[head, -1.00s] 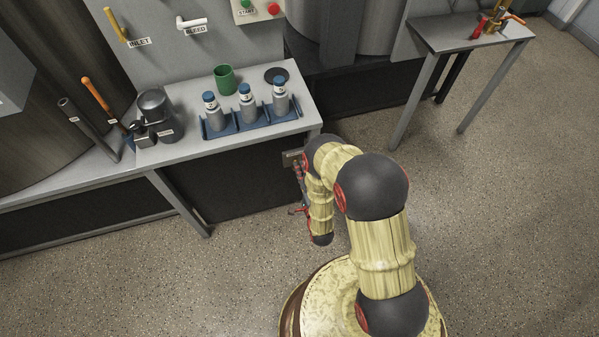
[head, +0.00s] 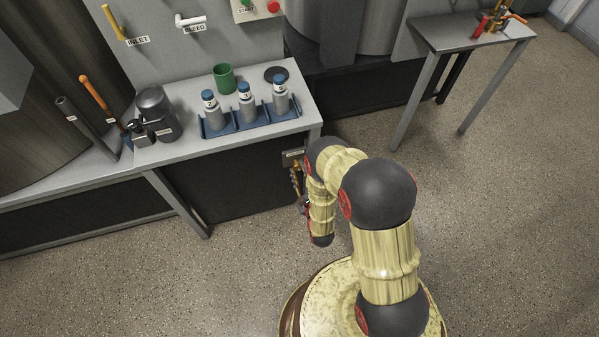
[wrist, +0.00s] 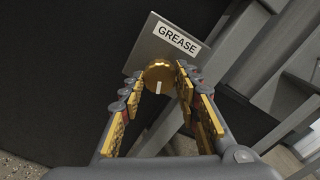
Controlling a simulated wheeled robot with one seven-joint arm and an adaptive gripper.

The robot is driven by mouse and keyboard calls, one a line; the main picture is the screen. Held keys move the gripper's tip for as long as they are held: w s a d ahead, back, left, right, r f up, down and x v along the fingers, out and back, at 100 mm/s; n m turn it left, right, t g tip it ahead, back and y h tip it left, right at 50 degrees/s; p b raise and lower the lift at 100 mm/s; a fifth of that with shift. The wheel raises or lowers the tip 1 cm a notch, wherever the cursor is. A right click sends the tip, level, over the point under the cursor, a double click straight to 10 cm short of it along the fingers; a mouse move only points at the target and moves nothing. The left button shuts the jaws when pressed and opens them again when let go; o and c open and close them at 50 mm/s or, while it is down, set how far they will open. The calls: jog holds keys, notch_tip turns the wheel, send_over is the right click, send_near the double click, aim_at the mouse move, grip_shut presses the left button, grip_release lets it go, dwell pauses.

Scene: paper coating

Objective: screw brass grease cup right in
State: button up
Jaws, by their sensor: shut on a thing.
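The brass grease cup (wrist: 159,76) shows in the wrist view as a round gold cap with a pale mark on its face. It sits at a grey plate with a white GREASE label (wrist: 177,38). My gripper (wrist: 161,80) is shut on the cup, with one finger on each side. In the head view my gripper (head: 298,183) is small and partly hidden by my arm, beside the plate (head: 292,157) at the bench's right end. The cup's thread is hidden.
Grey frame bars (wrist: 262,60) run close on the right in the wrist view. In the head view, the bench (head: 215,146) holds several bottles in a blue rack (head: 252,119), a green cup (head: 224,78) and a dark canister (head: 158,112). The floor around my base is open.

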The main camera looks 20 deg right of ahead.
jog(key=shift+f+m, duration=0.1)
jog(key=shift+m, duration=1.9)
jog(key=o, duration=1.2)
jog(key=shift+c, duration=0.2)
jog(key=shift+s, duration=0.1)
jog(key=s, duration=0.7)
jog(key=shift+s, duration=0.15)
